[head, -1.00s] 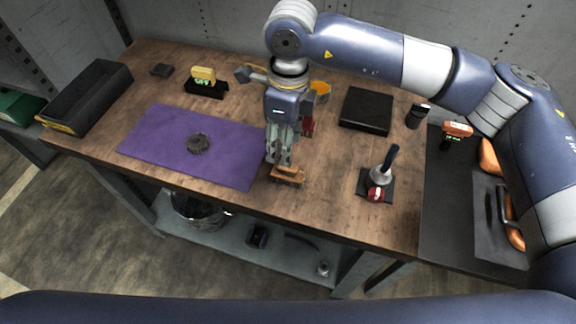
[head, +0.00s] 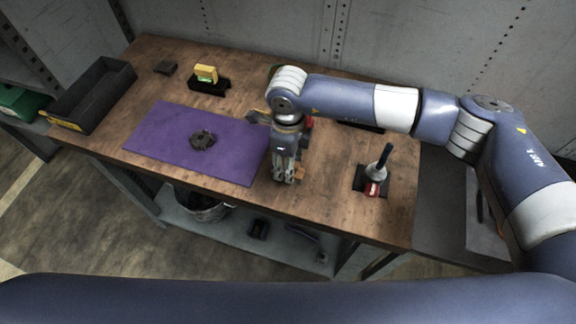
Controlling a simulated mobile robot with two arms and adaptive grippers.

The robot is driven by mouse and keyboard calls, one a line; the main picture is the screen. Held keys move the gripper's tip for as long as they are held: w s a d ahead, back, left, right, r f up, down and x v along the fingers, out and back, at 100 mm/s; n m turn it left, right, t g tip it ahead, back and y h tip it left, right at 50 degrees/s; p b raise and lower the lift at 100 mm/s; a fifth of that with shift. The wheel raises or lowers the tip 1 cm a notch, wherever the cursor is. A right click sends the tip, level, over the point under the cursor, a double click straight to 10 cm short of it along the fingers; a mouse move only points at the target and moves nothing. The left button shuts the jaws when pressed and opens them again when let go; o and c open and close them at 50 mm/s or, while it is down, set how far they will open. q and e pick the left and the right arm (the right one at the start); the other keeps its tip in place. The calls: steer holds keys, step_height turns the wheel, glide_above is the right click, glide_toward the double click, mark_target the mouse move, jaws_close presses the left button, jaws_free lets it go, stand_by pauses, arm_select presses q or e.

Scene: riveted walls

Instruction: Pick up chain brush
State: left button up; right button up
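A small tan-brown object (head: 299,172), which looks like the wooden-backed chain brush, is near the front edge of the workbench (head: 330,205), right of the purple mat. Most of it is hidden behind my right gripper (head: 285,179). My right gripper points down, with its fingertips low over the bench at the brush. I cannot tell whether the fingers are closed around the brush or only beside it. My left gripper is not in view.
The purple mat (head: 170,145) holds a dark round part (head: 202,139). A yellow device on a black base (head: 207,84) and a black bin (head: 92,98) are at the left. A dark-handled tool (head: 380,165) and a red item (head: 372,189) are at the right.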

jaws_close()
steer(key=shift+r, duration=0.15)
steer(key=shift+r+b, duration=0.2)
steer(key=shift+b, duration=0.2)
steer(key=r, duration=0.1)
steer(key=b, duration=0.1)
steer(key=r, duration=0.1)
steer(key=shift+s+a+r+b, duration=0.25)
steer(key=shift+s+r+b, duration=0.05)
steer(key=shift+b, duration=0.1)
steer(key=s+a+r+b, duration=0.1)
steer(key=s+a+b, duration=0.3)
steer(key=s+a, duration=0.4)
steer(key=shift+s+a+r+b, duration=0.35)
steer(key=shift+s+a, duration=0.05)
steer(key=shift+s, duration=1.8)
